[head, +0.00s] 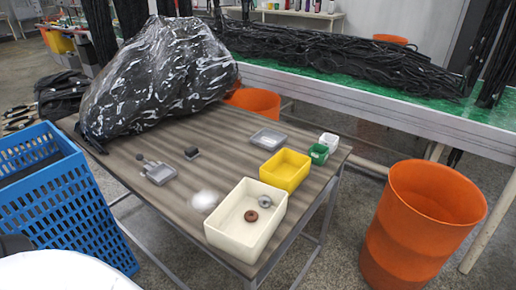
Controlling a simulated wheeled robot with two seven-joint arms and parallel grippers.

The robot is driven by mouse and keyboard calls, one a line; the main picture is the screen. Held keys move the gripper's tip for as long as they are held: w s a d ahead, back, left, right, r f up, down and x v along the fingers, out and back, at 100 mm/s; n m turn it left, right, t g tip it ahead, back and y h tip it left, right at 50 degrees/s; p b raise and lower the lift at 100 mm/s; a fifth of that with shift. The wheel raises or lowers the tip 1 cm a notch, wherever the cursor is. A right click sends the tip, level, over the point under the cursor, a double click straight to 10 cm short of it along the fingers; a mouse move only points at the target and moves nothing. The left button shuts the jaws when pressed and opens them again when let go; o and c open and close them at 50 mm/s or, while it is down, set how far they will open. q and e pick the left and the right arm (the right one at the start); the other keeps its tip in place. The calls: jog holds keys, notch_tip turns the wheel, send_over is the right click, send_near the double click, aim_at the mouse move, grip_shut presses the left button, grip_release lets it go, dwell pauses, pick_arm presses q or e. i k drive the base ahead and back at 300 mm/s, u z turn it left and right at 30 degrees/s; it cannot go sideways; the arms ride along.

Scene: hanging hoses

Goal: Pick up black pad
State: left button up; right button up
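A small dark block (192,153), which looks like the black pad, lies on the brown wooden table (128,160) near its middle. It is too small to make out in detail. A grey flat device (160,174) with a small knob-like part lies to its left and nearer. Neither of my grippers is in the head view.
A cream bin (222,228) holding two small rings, a yellow bin (285,170), a green cup (318,153) and a grey tray (268,138) stand on the table's right. A big black plastic bag (160,80) covers its back left. A blue crate (60,205) and orange barrel (420,225) flank it.

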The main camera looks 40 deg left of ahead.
aim_at(192, 153)
jog(key=z, duration=1.9)
jog(key=k, duration=2.2)
jog(key=u, duration=1.25)
